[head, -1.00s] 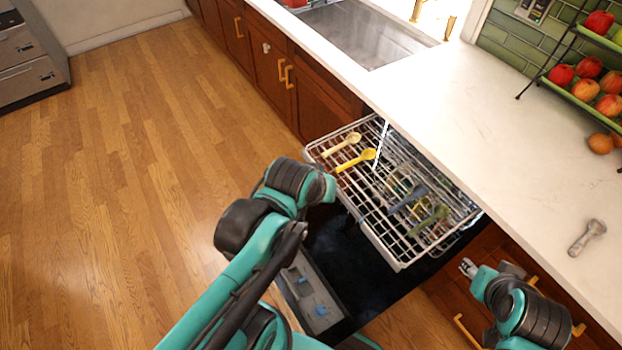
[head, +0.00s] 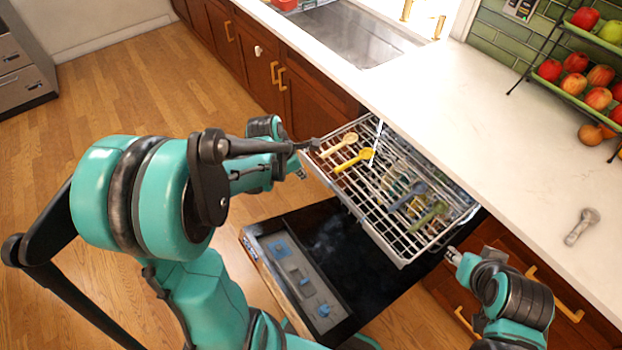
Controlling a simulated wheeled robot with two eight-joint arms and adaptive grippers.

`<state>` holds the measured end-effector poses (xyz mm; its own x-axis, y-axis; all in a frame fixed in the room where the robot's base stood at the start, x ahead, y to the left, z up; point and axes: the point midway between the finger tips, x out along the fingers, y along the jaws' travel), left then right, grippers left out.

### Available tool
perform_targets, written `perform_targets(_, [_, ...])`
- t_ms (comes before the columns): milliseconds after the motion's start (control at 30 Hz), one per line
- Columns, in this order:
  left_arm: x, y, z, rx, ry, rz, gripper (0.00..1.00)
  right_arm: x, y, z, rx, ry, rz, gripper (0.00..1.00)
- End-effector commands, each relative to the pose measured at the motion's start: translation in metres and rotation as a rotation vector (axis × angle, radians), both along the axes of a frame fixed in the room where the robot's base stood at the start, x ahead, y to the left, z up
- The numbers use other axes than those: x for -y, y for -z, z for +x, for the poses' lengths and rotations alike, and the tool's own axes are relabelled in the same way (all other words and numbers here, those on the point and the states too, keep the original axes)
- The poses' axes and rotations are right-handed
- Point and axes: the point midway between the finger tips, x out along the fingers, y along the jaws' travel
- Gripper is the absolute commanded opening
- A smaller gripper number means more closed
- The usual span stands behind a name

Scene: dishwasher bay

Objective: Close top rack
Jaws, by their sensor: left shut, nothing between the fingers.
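The top rack (head: 351,205) is a silver wire rack pulled out from under the counter, above the lowered dishwasher door (head: 325,250). It holds a beige spoon, a yellow spoon, and blue and green utensils. My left gripper (head: 301,174) is shut and empty beside the rack's left front corner; contact cannot be told. My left arm hides part of the floor and cabinets. My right gripper (head: 453,256) is just right of the rack's near right corner, low by the cabinet front. Its fingers are too small to tell whether they are open.
The white countertop (head: 470,120) runs above the rack, with a sink (head: 350,40) at the back. A grey utensil (head: 581,227) lies on the counter at right. A fruit stand (head: 580,75) is at the back right. Wooden floor lies open to the left.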

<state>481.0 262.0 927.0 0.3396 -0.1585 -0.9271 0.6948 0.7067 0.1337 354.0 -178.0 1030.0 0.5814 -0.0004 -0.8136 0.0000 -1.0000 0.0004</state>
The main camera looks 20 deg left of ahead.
Motion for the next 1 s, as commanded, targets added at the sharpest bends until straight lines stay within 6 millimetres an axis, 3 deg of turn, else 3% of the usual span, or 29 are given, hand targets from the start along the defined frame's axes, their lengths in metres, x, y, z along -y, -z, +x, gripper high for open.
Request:
perform_targets(133, [-0.011, 0.017, 0.008, -0.049, -0.183, -0.090, 0.00, 0.000, -0.001, 0.000, 0.000, 0.000, 0.000, 0.40])
perform_targets(367, [-0.011, 0.034, 0.012, -0.069, -0.247, -0.122, 0.00, 0.000, 0.005, 0.000, 0.000, 0.000, 0.000, 0.40])
perform_targets(833, [0.007, 0.123, 0.042, -0.066, -0.243, -0.119, 0.00, 0.000, 0.045, 0.000, 0.000, 0.000, 0.000, 0.40])
perform_targets(1000, [0.021, 0.117, 0.064, -0.067, -0.242, -0.119, 0.00, 0.000, 0.049, 0.000, 0.000, 0.000, 0.000, 0.40])
